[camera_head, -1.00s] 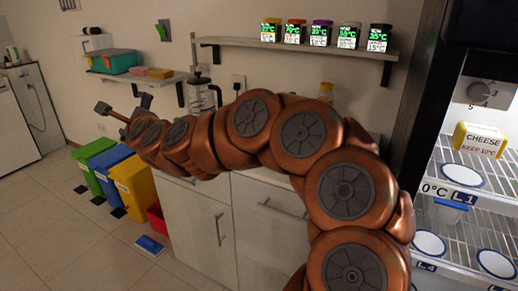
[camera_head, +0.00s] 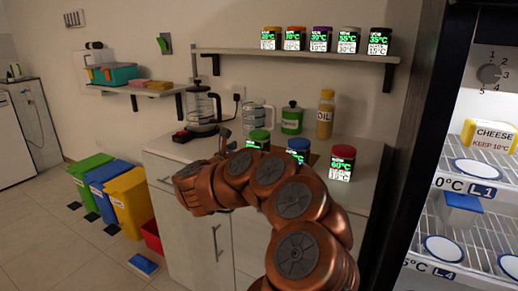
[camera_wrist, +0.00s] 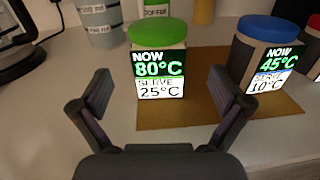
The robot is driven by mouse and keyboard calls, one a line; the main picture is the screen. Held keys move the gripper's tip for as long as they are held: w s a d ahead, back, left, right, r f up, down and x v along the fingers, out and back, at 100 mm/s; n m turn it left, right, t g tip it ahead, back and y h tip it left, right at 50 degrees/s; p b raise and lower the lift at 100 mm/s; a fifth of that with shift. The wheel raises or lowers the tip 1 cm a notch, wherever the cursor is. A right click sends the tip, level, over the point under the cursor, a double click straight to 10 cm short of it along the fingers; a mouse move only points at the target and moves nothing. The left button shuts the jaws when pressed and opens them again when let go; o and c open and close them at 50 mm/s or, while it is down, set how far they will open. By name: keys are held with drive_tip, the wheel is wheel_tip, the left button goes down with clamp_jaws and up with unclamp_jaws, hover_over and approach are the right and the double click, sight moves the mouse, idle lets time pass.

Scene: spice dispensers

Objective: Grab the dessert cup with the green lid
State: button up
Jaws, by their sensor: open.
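The dessert cup with the green lid (camera_wrist: 158,62) stands upright on a brown mat (camera_wrist: 205,105) on the counter. Its label reads NOW 80°C, SERVE 25°C. In the head view the cup (camera_head: 258,139) shows just above my arm, partly hidden. My gripper (camera_wrist: 160,100) is open and empty, with a finger to each side of the cup's front and the cup ahead of it, apart from the fingers. A blue-lidded cup (camera_wrist: 262,55) reading 45°C stands to the right on the mat. It also shows in the head view (camera_head: 298,147).
A red-lidded cup (camera_head: 342,163) stands at the counter's right. A coffee press (camera_head: 202,108), a measuring jug (camera_head: 258,114), a green coffee jar (camera_head: 292,118) and an oil bottle (camera_head: 325,115) stand behind. Several lidded cups line the shelf (camera_head: 230,52) above. An open fridge is at right.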

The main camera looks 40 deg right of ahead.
sight(256, 135)
drive_tip(key=shift+x, duration=3.5)
drive_tip(key=shift+f, duration=0.1)
drive_tip(key=shift+c, duration=0.4)
drive_tip(key=c, duration=1.3)
drive_tip(key=shift+r, duration=1.8)
drive_tip(key=s+a, duration=0.2)
drive_tip(key=s, duration=0.3)
drive_tip(key=s+a+r, duration=0.1)
drive_tip(key=s+a, duration=0.1)
drive_tip(key=s, duration=0.2)
drive_tip(key=s+a, duration=0.2)
drive_tip(key=s, duration=0.3)
drive_tip(key=shift+s+a+r+b, duration=0.2)
drive_tip(key=shift+s+r+b, duration=0.05)
drive_tip(key=shift+s+b, duration=0.05)
